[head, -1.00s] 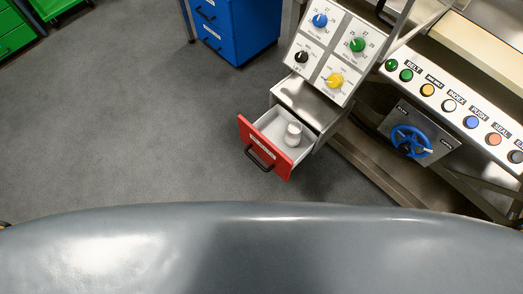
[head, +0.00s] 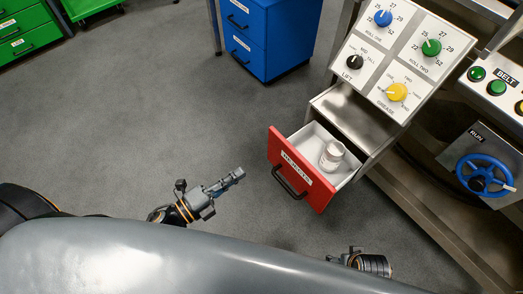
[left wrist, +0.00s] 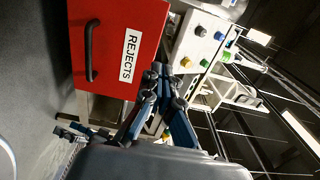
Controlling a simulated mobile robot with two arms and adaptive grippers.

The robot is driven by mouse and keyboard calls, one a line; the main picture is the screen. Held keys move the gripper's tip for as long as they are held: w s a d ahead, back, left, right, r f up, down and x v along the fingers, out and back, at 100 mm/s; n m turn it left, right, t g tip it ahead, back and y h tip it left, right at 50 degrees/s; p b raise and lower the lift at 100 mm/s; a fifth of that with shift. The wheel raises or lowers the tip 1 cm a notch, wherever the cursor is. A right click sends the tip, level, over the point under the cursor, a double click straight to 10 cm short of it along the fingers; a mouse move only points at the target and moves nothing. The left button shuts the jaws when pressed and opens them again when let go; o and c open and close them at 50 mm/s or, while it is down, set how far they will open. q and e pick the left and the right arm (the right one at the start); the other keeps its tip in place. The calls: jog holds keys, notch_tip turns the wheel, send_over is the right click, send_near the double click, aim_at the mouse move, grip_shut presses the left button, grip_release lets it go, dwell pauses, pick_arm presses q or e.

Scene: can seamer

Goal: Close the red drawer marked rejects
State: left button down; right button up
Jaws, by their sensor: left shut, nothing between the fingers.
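The red drawer (head: 303,172) marked rejects is pulled out from a steel cabinet under a dial panel in the head view. Its front has a black handle (head: 290,182), and a white jar (head: 332,154) stands inside. The red front (left wrist: 117,25) and its REJECTS label also fill the upper left of the left wrist view. My left gripper (head: 238,174) is shut and empty, left of the drawer front and apart from it. Its closed fingers show in the left wrist view (left wrist: 160,74). Part of my right arm shows below the drawer; its fingers are not clear.
A steel cabinet (head: 355,117) with a dial panel (head: 403,58) holds the drawer. A blue handwheel (head: 485,174) is at the right. A blue drawer unit (head: 268,38) and green drawers (head: 28,32) stand farther back. The grey floor left of the drawer is clear.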

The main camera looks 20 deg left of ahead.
aim_at(283, 143)
pick_arm(q)
jog(key=x, duration=1.3)
jog(key=shift+w+d, duration=0.25)
jog(key=shift+w, duration=0.05)
pick_arm(e)
jog(key=shift+w+r, duration=0.15)
jog(key=shift+r, duration=0.15)
jog(key=shift+r, duration=0.1)
